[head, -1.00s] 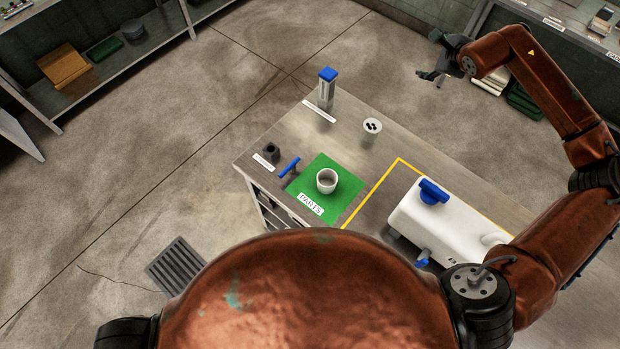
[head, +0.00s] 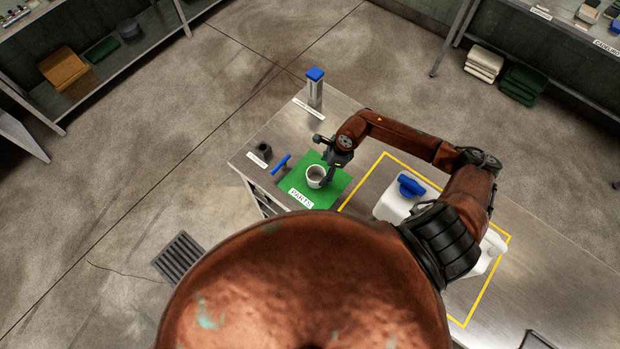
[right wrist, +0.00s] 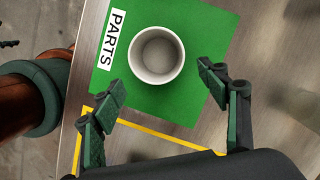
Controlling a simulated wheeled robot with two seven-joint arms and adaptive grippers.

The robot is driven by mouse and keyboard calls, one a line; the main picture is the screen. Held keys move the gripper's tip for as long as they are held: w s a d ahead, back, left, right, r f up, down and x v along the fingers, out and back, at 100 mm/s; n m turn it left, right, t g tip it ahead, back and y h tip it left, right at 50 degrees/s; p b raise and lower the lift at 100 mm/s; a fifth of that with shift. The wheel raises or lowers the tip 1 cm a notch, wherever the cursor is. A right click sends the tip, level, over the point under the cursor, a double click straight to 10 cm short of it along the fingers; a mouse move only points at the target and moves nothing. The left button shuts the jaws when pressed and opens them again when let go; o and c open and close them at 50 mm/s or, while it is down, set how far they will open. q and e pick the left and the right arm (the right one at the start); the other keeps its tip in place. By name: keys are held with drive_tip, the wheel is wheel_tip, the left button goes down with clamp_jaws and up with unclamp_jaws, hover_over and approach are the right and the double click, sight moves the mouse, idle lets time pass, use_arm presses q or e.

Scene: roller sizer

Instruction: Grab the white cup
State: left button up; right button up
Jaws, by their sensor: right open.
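The white cup (head: 316,177) stands upright on the green mat labelled PARTS (head: 296,184) near the left end of the metal table. In the right wrist view the cup (right wrist: 156,55) shows from above, and its inside looks empty. My right gripper (head: 329,160) is at the cup's far right side in the head view. In the right wrist view its fingers (right wrist: 164,80) are spread wide, with the cup just ahead of the gap between them. The cup is not gripped.
A white machine with a blue knob (head: 411,186) stands inside a yellow outline, beneath my right arm. A blue-topped column (head: 315,88), a dark round part (head: 263,149) and a blue-handled item (head: 281,164) are near the cup. The table's left edge is close.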

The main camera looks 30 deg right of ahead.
drive_tip(key=shift+w+a+f, duration=0.25)
drive_tip(key=shift+a+f, duration=0.4)
drive_tip(key=shift+a, duration=0.1)
drive_tip(key=p, duration=0.2)
hover_over(316, 176)
drive_tip(key=s, duration=0.2)
drive_tip(key=x, duration=0.4)
drive_tip(key=shift+s+f, duration=0.15)
drive_tip(key=shift+s, duration=0.15)
drive_tip(key=shift+a+f, duration=0.15)
drive_tip(key=shift+f, duration=0.05)
use_arm(q)
drive_tip(key=shift+d+r, duration=0.35)
drive_tip(key=shift+r, duration=0.5)
use_arm(e)
drive_tip(key=shift+c, duration=0.4)
drive_tip(key=c, duration=0.3)
use_arm(q)
drive_tip(key=shift+d, duration=0.3)
use_arm(e)
drive_tip(key=c, duration=0.9)
drive_tip(key=shift+r, duration=0.1)
